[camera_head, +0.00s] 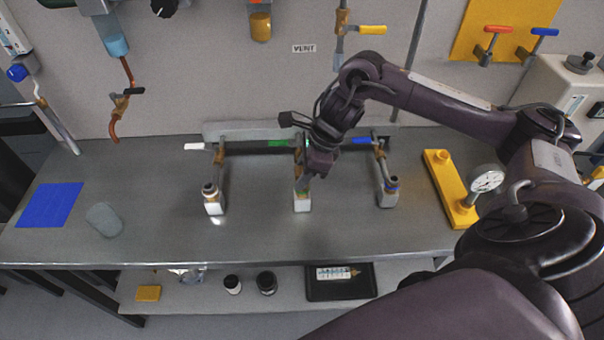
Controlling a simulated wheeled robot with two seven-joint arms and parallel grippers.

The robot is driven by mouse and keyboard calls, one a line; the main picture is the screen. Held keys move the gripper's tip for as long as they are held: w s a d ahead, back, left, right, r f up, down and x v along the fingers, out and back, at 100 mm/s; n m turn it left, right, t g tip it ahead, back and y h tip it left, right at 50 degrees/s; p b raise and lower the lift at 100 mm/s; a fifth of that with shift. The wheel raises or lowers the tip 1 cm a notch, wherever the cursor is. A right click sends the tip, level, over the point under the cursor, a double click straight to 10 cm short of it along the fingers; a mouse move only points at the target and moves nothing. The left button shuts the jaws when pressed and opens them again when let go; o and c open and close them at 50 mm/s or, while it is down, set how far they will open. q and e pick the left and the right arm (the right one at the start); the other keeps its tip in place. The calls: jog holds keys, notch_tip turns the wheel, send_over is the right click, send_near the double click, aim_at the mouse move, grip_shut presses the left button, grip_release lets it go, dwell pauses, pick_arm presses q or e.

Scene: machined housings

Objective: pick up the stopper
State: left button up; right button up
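A grey tapered piece (104,219) lies on the left part of the bench top; it looks like the stopper, though I cannot be sure. My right arm reaches in from the right, and my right gripper (318,168) is at the middle branch of a pipe manifold (246,146) at the back of the bench. The gripper is far to the right of the grey piece. Its fingertips are dark and partly hidden, so I cannot tell whether they are open or shut. My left gripper is not in view.
Three manifold branches come forward, ending in pale blocks (303,204). A blue mat (50,204) lies left of the grey piece. A yellow block (446,186) with a round gauge (487,179) stands at right. Bottles and a black tray (318,291) sit below. The front middle of the bench is clear.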

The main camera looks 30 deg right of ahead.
jog(key=c, duration=0.6)
jog(key=shift+r, duration=0.1)
